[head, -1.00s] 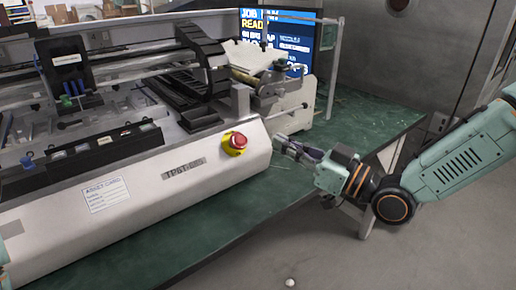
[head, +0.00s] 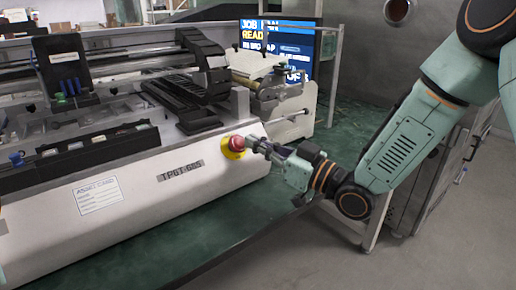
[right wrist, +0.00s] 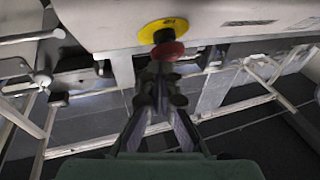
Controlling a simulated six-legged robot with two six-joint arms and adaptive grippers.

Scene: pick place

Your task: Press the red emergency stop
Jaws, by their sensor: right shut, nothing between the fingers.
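The red emergency stop (head: 237,143) is a round mushroom button on a yellow disc (head: 233,154), on the front panel of the white machine (head: 150,205). My right gripper (head: 254,143) is shut and empty, with its fingertips right beside the button's right side. In the right wrist view the red button (right wrist: 168,50) sits just beyond the closed fingertips (right wrist: 158,68); I cannot tell whether they touch it. The yellow disc (right wrist: 163,27) also shows there above the button.
The machine stands on a green bench (head: 225,225). A blue screen (head: 275,45) and a metal frame post (head: 335,75) stand behind on the right. A white asset card (head: 98,195) is on the panel. Floor at the lower right is clear.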

